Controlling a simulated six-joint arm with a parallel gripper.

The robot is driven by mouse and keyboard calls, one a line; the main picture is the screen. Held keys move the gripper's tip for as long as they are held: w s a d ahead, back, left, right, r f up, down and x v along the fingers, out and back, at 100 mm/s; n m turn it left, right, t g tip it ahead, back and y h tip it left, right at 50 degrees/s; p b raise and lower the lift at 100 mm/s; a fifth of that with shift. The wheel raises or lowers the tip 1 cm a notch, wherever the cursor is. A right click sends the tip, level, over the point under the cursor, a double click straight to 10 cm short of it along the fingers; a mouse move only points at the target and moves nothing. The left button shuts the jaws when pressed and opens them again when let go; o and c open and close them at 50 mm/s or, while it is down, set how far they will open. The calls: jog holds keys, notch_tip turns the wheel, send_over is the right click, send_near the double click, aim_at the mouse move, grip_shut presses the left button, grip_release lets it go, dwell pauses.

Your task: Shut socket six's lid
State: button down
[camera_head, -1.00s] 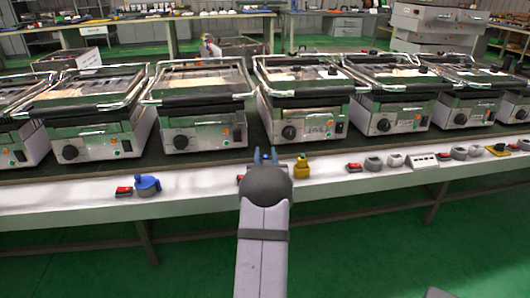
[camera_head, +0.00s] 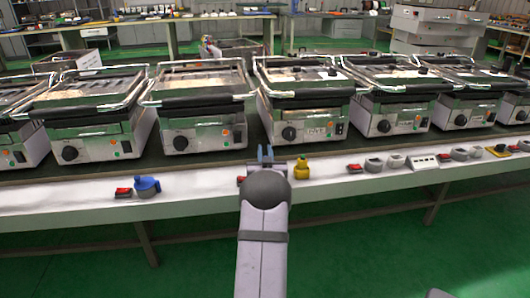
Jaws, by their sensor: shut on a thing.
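A row of sockets runs along the white front edge of the bench, and I cannot read which is socket six. A blue socket (camera_head: 146,187) is at the left, and a yellow one (camera_head: 302,168) is just right of my arm. Grey sockets (camera_head: 373,164) stand further right. My gripper (camera_head: 265,155) reaches the edge between the blue and yellow sockets, its blue fingertips pointing up over the wrist. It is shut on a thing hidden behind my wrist. Whether that thing is a lid, and how the lid stands, I cannot tell.
Several contact grills (camera_head: 302,100) stand in a row behind the sockets. Red switches (camera_head: 123,192) sit among the sockets, with a white multi-button panel (camera_head: 424,163) at the right.

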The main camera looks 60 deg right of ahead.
jog(key=shift+a, duration=0.1)
jog(key=shift+w+a+r+n+t+y+p, duration=0.1)
jog(key=shift+a+n+t+y+p, duration=0.35)
jog(key=shift+n+t+y, duration=0.35)
jog(key=shift+w+a+n+t+y+p, duration=0.1)
jog(key=shift+a+n+t+y+p, duration=0.25)
jog(key=shift+a+n+t+y, duration=0.35)
jog(key=shift+w+a+r+n+t+y+p, duration=0.1)
jog(key=shift+a+n+t+y+p, duration=0.25)
jog(key=shift+n+t+y, duration=0.55)
jog(key=a+n+y, duration=0.1)
jog(key=t+y+p, duration=0.1)
jog(key=y, duration=0.1)
jog(key=shift+a+n+y+p, duration=0.3)
jog(key=shift+a+n, duration=0.05)
jog(key=shift+n, duration=0.05)
jog(key=shift+s+a+f+n+t+y+p, duration=0.1)
jog(key=shift+a+n+t+y+p, duration=0.15)
jog(key=shift+a+n+y, duration=0.5)
jog(key=shift+s+a+f+n+t+y+p, duration=0.1)
jog(key=shift+a+n+t+y, duration=0.25)
jog(key=shift+y, duration=0.7)
jog(key=shift+d, duration=0.1)
jog(key=c, duration=1.7)
grip_release()
